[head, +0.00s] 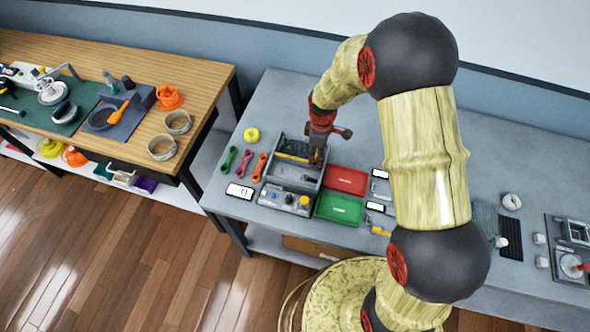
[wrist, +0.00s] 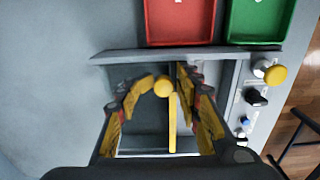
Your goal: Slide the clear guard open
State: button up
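A grey open-topped box (head: 292,180) stands on the grey table, with a yellow bar across it in the head view. In the wrist view its grey rim (wrist: 233,95) shows around a dark interior. A round yellow knob (wrist: 163,86) and a thin yellow strip (wrist: 172,125) lie between my fingers. My gripper (head: 316,158) points down into the far right part of the box. In the wrist view my gripper (wrist: 164,84) has its fingers apart, on either side of the knob; contact cannot be told. The guard's clear sheet cannot be made out.
A control panel (head: 286,199) with several knobs is on the box's near side. Red (head: 347,180) and green (head: 338,209) trays sit right of it. Coloured links (head: 244,164) and a yellow disc (head: 251,134) lie left. The table behind the box is clear.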

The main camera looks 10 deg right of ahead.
jog(key=shift+w+r+p, duration=0.25)
jog(key=shift+r+p, duration=0.25)
jog(key=shift+r, duration=0.3)
jog(key=shift+r+p, duration=1.5)
jog(key=shift+r, duration=0.9)
jog(key=shift+c, duration=0.5)
jog(key=shift+r, duration=0.15)
jog(key=shift+c, duration=0.7)
jog(key=shift+r+p, duration=0.35)
jog(key=shift+c, duration=0.5)
jog(key=shift+r+p, duration=1.5)
jog(key=shift+r, duration=0.95)
jog(key=c, duration=0.3)
